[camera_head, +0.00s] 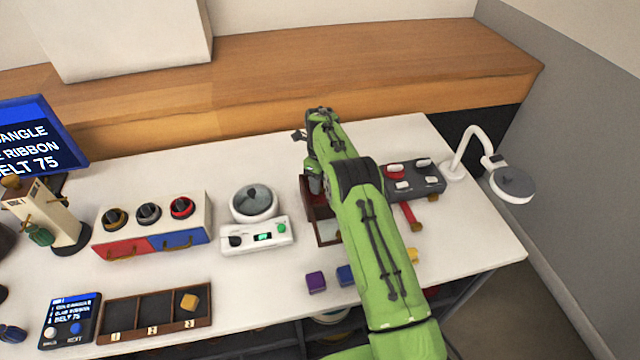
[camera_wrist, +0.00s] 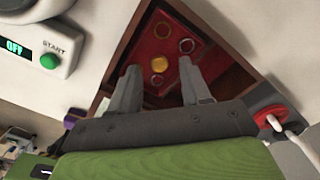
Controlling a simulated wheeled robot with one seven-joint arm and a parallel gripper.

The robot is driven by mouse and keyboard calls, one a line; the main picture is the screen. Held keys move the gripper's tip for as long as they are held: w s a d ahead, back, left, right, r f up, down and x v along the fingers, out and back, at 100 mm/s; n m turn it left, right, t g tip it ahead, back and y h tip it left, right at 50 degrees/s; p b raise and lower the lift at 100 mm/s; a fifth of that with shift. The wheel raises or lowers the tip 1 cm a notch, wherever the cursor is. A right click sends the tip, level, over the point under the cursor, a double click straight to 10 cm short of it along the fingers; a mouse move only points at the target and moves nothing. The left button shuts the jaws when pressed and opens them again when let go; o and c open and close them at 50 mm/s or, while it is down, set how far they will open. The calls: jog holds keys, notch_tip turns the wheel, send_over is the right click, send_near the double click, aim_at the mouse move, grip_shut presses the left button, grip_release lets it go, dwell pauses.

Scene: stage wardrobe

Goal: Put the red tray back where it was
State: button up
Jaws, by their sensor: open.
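The red tray (camera_wrist: 150,46) lies inside a dark brown wooden box (camera_wrist: 130,38) in the wrist view.
A white device with a round top and green button (camera_head: 257,236) stands left of the box. A dark control panel (camera_head: 414,180) is to the right. Purple (camera_head: 316,282) and blue (camera_head: 346,275) cubes lie in front. A sectioned wooden tray (camera_head: 156,318) sits front left.

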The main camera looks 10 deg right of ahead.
jog(key=s+r+n+t+p, duration=0.1)
jog(key=s+r+n, duration=0.15)
jog(key=r, duration=0.85)
jog(key=s+r+n+p, duration=0.15)
jog(key=r+n, duration=0.25)
jog(key=r, duration=0.8)
jog(key=s+r+n+t, duration=0.2)
jog(key=s+r+n, duration=0.4)
jog(key=s+r, duration=0.35)
jog(key=s+r+n+t, duration=0.15)
jog(key=s+n, duration=0.55)
jog(key=s, duration=0.7)
jog(key=s+f+n, duration=0.2)
jog(key=s+n, duration=0.1)
jog(key=s, duration=0.3)
jog(key=s+f+n+t, duration=0.1)
jog(key=s+f+n, duration=0.2)
jog(key=s, duration=0.4)
jog(key=shift+s+f+n, duration=0.2)
jog(key=shift+f+n, duration=0.05)
jog(key=shift+n, duration=0.5)
jog(key=shift+c, duration=0.4)
